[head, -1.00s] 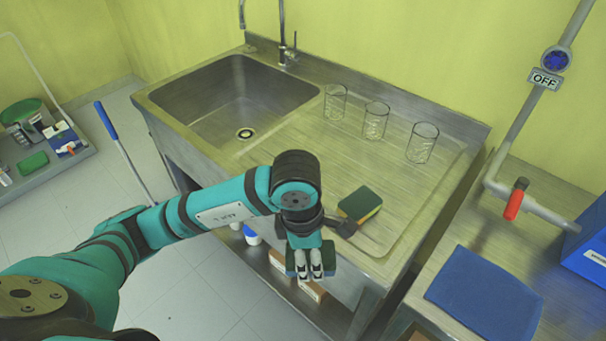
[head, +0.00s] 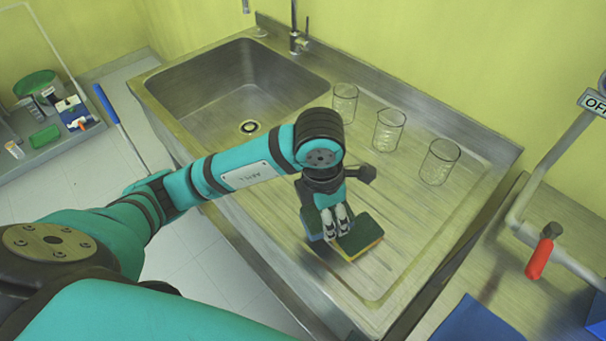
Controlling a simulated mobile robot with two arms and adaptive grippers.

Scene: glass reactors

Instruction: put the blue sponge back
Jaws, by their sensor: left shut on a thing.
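My left gripper (head: 338,226) is shut on the blue sponge (head: 312,223), which has a dark green top and a bluish side. The gripper partly hides it, over the front part of the steel drainboard. A second sponge, green and yellow (head: 361,238), lies on the drainboard just right of the fingers. The held sponge is close beside it; I cannot tell whether they touch or whether the held one rests on the board. My right gripper is not in view.
Three glass beakers (head: 388,130) stand along the back of the drainboard. The sink basin (head: 235,95) is at left. A red-handled valve (head: 540,255) and a blue mat (head: 480,322) are at right. The drainboard's middle is clear.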

